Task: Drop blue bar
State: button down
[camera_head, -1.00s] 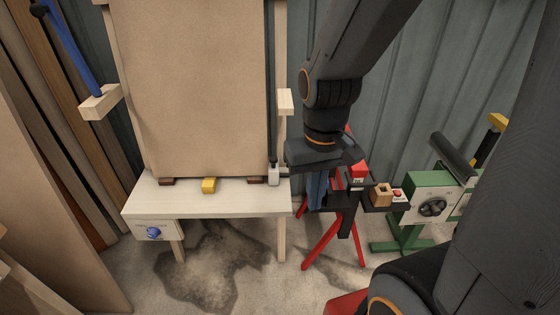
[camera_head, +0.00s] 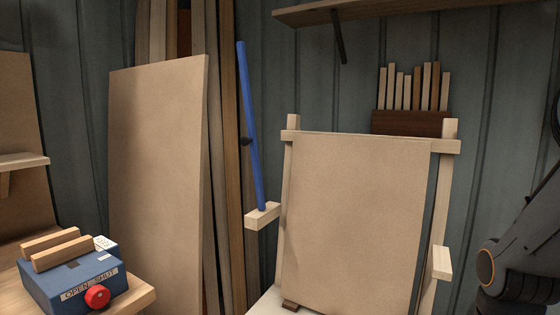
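The blue bar (camera_head: 252,130) stands nearly upright, tilted a little, left of the large tan board. Its lower end rests on a small wooden block (camera_head: 262,216) that sticks out beside the board's frame. Only part of my dark arm shows at the right edge of the view. My gripper is out of the picture.
A large tan board (camera_head: 355,220) stands in a wooden frame on a white table. At lower left, a blue box (camera_head: 75,280) marked OPEN SHUT has a red knob (camera_head: 97,297). Planks lean on the wall behind. A shelf (camera_head: 370,12) crosses the top.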

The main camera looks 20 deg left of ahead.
aim_at(252, 140)
jog(key=u, duration=0.05)
jog(key=k, duration=0.65)
jog(key=u, duration=0.25)
jog(key=i, duration=0.8)
jog(key=u, duration=0.45)
jog(key=i, duration=0.8)
jog(key=u, duration=0.05)
